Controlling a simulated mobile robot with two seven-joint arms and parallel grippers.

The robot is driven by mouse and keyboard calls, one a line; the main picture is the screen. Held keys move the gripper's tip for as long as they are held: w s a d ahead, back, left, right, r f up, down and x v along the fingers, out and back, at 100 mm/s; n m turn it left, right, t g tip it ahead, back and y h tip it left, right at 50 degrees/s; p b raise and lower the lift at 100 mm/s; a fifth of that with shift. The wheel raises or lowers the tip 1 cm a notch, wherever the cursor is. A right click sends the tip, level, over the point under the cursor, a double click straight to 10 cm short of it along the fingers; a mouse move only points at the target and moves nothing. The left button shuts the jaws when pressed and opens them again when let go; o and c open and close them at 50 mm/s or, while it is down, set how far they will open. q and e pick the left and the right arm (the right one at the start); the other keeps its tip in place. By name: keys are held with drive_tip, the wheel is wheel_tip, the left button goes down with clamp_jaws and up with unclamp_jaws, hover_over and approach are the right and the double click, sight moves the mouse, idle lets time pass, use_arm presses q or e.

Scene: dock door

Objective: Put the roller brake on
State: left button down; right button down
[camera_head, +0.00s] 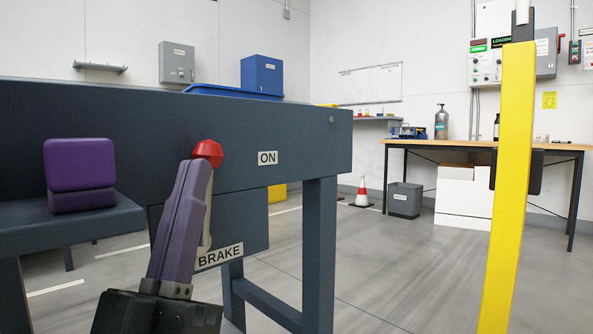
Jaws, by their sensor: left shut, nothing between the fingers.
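The brake lever is a pale grey bar with a red knob (208,151) on top, on the dark blue-grey roller table frame (240,135). It stands nearly upright; its lower part is partly hidden behind my gripper. An ON label (268,158) is to the right of the knob, and a BRAKE label (219,256) is below. My left gripper (196,165) rises from the bottom, with purple fingers shut and empty. Its tips are just left of and below the knob, overlapping the lever in view; I cannot tell whether they touch it. My right gripper is not in view.
A purple block (80,175) sits on a dark ledge at the left. A yellow post (509,190) stands at the right. The floor between the table and the post is clear.

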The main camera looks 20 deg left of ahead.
use_arm(q)
drive_tip(key=m+h+p, duration=0.1)
drive_tip(key=p, duration=0.1)
drive_tip(key=w+r+m+g+h+p, duration=0.1)
drive_tip(key=m+h+p, duration=0.1)
drive_tip(key=m+g+h+p, duration=0.1)
drive_tip(key=h+p, duration=0.1)
drive_tip(key=shift+w+d+r+m, duration=0.15)
drive_tip(key=shift+w+d+m, duration=0.1)
drive_tip(key=shift+d+m, duration=0.05)
drive_tip(key=shift+w+d+m+g+h+p, duration=0.1)
drive_tip(key=shift+w+m+g+h+p, duration=0.1)
drive_tip(key=shift+m+g+h+p, duration=0.3)
drive_tip(key=shift+w+d+f, duration=0.1)
drive_tip(key=shift+w+f, duration=0.15)
drive_tip(key=shift+f, duration=0.1)
drive_tip(key=shift+w+d+f, duration=0.15)
drive_tip(key=shift+w+f, duration=0.05)
drive_tip(key=shift+w, duration=0.25)
drive_tip(key=shift+w+d+f+p, duration=0.1)
drive_tip(key=shift+w+d+p, duration=0.05)
drive_tip(key=shift+w+p, duration=0.25)
drive_tip(key=shift+w+d+g+p, duration=0.1)
drive_tip(key=shift+g+p, duration=0.2)
drive_tip(key=shift+p, duration=0.1)
drive_tip(key=shift+w+f+m+g+h+p, duration=0.3)
drive_tip(key=shift+m+g+h+p, duration=0.1)
drive_tip(key=shift+g+h+p, duration=0.1)
drive_tip(key=shift+d, duration=0.1)
drive_tip(key=shift+s+f, duration=0.1)
